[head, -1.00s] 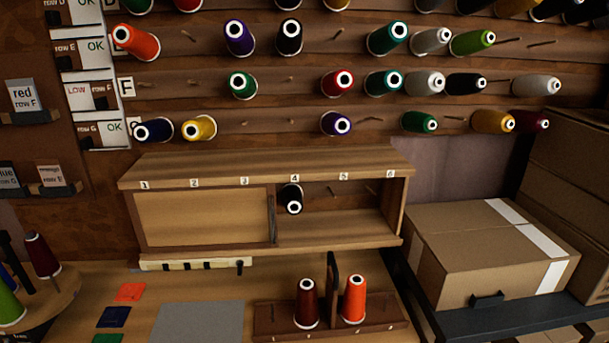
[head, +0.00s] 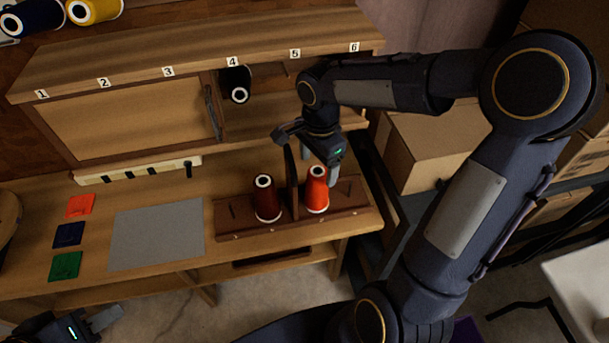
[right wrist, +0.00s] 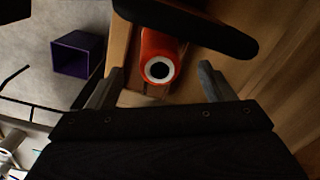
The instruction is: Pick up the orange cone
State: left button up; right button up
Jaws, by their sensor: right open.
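The orange cone (head: 317,190) stands upright on the right side of a wooden peg rack (head: 232,219) on the bench. My right gripper (head: 318,166) is open and points down close by the cone's top. In the right wrist view, the orange cone (right wrist: 160,55) lies between and beyond the spread fingers (right wrist: 158,86), with no grip on it. My left gripper (head: 95,324) is low at the left edge of the head view, partly cut off, away from the cone.
A dark upright divider (head: 291,180) stands close to the orange cone's left, with a dark red cone (head: 266,200) beyond it. A numbered shelf (head: 130,115) holds a black cone (head: 237,84) above. A grey mat (head: 157,235) lies clear. Cardboard boxes (head: 430,145) stand right.

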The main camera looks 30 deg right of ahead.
aim_at(317, 184)
jog(key=shift+w+f, duration=0.15)
jog(key=shift+f, duration=0.35)
notch_tip(317, 184, down, 7)
jog(key=shift+r, duration=0.1)
jog(key=shift+c, duration=0.4)
jog(key=c, duration=1.1)
jog(key=shift+r, duration=5.05)
jog(key=shift+c, duration=0.2)
